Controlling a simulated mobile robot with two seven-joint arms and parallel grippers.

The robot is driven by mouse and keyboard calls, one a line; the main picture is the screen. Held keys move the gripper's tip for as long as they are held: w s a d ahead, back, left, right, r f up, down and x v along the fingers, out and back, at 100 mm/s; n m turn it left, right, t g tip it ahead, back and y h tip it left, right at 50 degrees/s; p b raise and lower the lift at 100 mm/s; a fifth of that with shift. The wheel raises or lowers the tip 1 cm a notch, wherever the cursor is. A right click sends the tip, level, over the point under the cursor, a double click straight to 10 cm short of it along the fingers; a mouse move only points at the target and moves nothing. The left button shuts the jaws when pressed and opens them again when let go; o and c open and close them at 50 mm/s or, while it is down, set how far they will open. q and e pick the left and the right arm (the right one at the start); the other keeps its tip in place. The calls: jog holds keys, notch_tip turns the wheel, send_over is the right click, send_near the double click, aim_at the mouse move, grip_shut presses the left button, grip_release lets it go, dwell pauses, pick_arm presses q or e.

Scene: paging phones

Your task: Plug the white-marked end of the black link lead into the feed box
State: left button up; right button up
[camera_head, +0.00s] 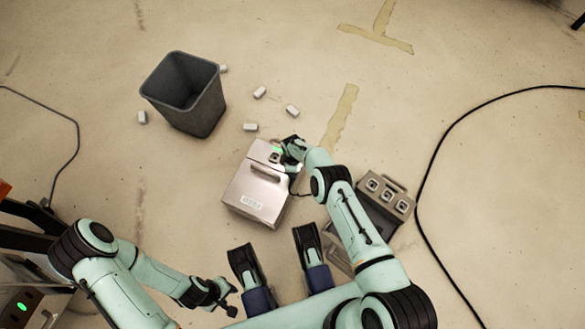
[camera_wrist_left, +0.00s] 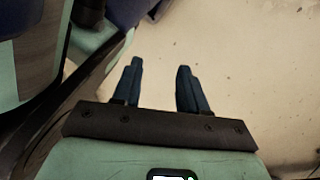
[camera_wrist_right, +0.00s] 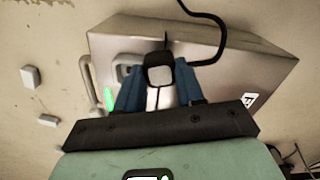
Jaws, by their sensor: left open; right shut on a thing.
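A silver box (camera_head: 258,192) with a handle, a barcode label and a green light lies on the floor in the middle of the head view. It also fills the right wrist view (camera_wrist_right: 245,70), with a socket (camera_wrist_right: 124,70) at its left. My right gripper (camera_wrist_right: 159,88) is shut on a black plug (camera_wrist_right: 160,58) with a pale face and a white strip, over the box. A black lead (camera_wrist_right: 218,35) curves away from the plug. Whether the plug touches the box I cannot tell. My left gripper (camera_head: 229,298) is open and empty over bare floor; it also shows in the left wrist view (camera_wrist_left: 160,68).
A grey-brown box (camera_head: 402,204) with three sockets stands right of my right arm, which partly hides it. A dark bin (camera_head: 205,112) and several small white blocks (camera_head: 260,92) lie beyond. A black cable (camera_head: 424,185) crosses the floor at right.

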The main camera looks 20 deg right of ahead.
jog(key=shift+f, duration=0.3)
jog(key=o, duration=1.1)
pick_arm(q)
jog(key=w+d+r+t+p, duration=0.1)
jog(key=w+r+t+p, duration=0.3)
jog(key=w+r, duration=0.4)
jog(key=w+p, duration=0.1)
jog(key=w, duration=0.2)
jog(key=shift+w+d+m+p, duration=0.15)
jog(key=shift+d+m+p, duration=0.1)
jog(key=shift+m+p, duration=0.15)
pick_arm(e)
notch_tip(320, 180, up, 14)
jog(key=shift+f, duration=0.25)
pick_arm(q)
jog(key=shift+f, duration=0.1)
